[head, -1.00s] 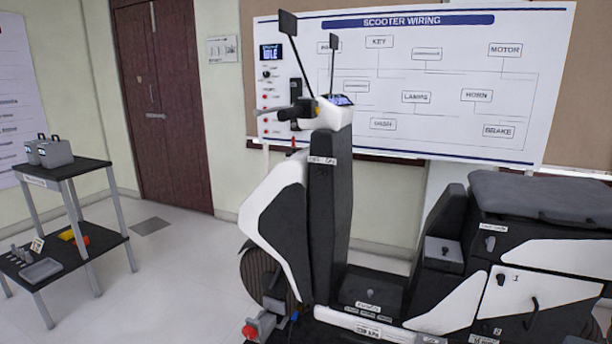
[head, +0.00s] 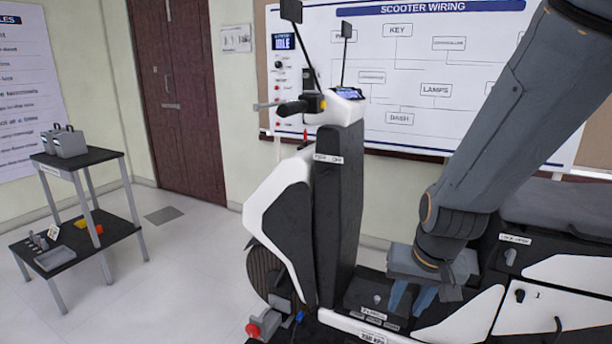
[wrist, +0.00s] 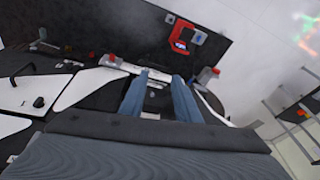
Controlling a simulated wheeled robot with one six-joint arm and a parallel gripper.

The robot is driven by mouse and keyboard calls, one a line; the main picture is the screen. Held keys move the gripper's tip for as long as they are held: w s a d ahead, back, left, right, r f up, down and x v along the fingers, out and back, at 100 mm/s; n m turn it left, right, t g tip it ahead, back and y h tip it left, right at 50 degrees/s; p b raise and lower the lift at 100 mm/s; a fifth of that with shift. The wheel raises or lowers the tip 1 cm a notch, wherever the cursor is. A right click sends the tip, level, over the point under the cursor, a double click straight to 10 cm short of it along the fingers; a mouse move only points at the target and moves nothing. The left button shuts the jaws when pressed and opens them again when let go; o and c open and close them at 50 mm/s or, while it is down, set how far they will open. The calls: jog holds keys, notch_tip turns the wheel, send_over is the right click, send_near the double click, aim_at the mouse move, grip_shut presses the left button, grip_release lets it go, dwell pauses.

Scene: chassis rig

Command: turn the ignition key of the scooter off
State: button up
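The white and black scooter (head: 275,205) stands in the middle of the head view, its handlebar (head: 300,106) and lit dash (head: 349,93) at the top. A small label (head: 328,158) on its front column seems to end in "OFF"; I cannot make out a key there. A small grey knob (head: 376,298) sits on the labelled footboard. I cannot tell whether it is the ignition key. My gripper (head: 408,308) points down just right of this knob, with its blue fingers apart. In the wrist view my gripper (wrist: 160,78) is open, with nothing visibly held.
A wiring board (head: 420,60) with an "IDLE" display (head: 284,42) hangs behind the scooter. The seat (head: 560,210) and side panels are at the right. A two-level black cart (head: 85,160) stands at the left. The floor between cart and scooter is clear.

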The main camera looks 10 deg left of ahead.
jog(key=w+a+r+m+t+p, duration=0.1)
jog(key=w+a+t, duration=0.1)
jog(key=w+a, duration=0.35)
jog(key=w+a+r+m+t, duration=0.1)
jog(key=w+a+r+t, duration=0.1)
jog(key=w, duration=0.6)
jog(key=m+t+h+p, duration=0.4)
jog(key=m+t+h, duration=0.3)
jog(key=m+t, duration=0.4)
send_near(324, 175)
jog(key=r+m+g, duration=0.1)
jog(key=p+x, duration=0.1)
jog(key=x, duration=0.7)
grip_shut()
